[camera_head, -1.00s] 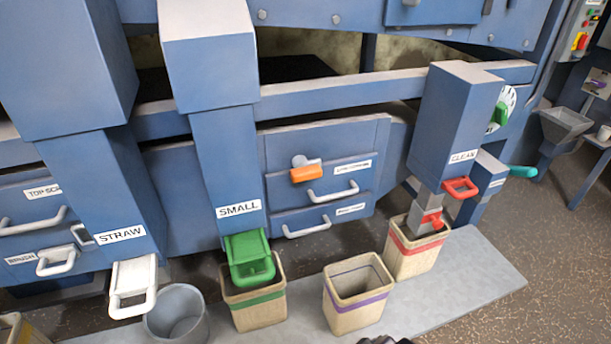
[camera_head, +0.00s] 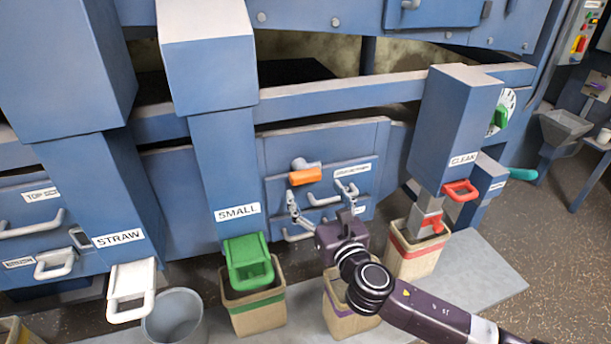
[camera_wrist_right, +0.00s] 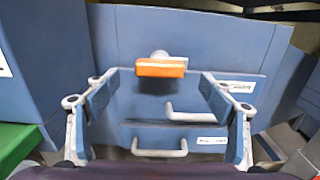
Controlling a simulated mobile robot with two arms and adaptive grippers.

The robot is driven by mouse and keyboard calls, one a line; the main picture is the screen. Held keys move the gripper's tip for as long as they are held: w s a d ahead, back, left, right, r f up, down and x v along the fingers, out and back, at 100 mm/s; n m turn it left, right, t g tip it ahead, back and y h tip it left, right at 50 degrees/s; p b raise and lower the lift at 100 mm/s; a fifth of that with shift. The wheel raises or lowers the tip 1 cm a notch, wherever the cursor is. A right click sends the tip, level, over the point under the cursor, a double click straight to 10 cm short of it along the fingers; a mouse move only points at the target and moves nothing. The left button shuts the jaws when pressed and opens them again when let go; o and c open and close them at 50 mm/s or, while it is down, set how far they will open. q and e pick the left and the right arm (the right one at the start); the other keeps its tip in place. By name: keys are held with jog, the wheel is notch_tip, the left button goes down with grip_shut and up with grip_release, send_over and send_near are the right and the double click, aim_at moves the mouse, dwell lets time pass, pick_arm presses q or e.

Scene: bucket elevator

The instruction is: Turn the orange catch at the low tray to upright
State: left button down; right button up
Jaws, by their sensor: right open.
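The orange catch (camera_head: 306,175) sits on a pale round pivot on the blue machine's front, above the handles of two low trays. Its bar lies roughly level, also in the right wrist view (camera_wrist_right: 161,67). The low tray fronts (camera_head: 275,222) carry pale bar handles and white labels. My right gripper (camera_head: 320,188) is open and empty in front of the tray fronts, just below the catch. In the wrist view the catch shows between and beyond the two spread fingers, apart from them. The gripper partly hides the tray handles. My left gripper is not in view.
A green SMALL chute (camera_head: 249,262) and its bin (camera_head: 257,312) stand left of my right arm. The CLEAN chute with red handle (camera_head: 461,190) and a red-banded bin (camera_head: 415,255) stand to the right. My arm partly hides a purple-banded bin (camera_head: 345,318).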

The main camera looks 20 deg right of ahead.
aim_at(308, 179)
jog(key=w, duration=0.7)
jog(key=shift+w+a, duration=0.15)
jog(key=shift+w, duration=0.05)
jog(key=shift+s+r, duration=0.1)
jog(key=c, duration=1.2)
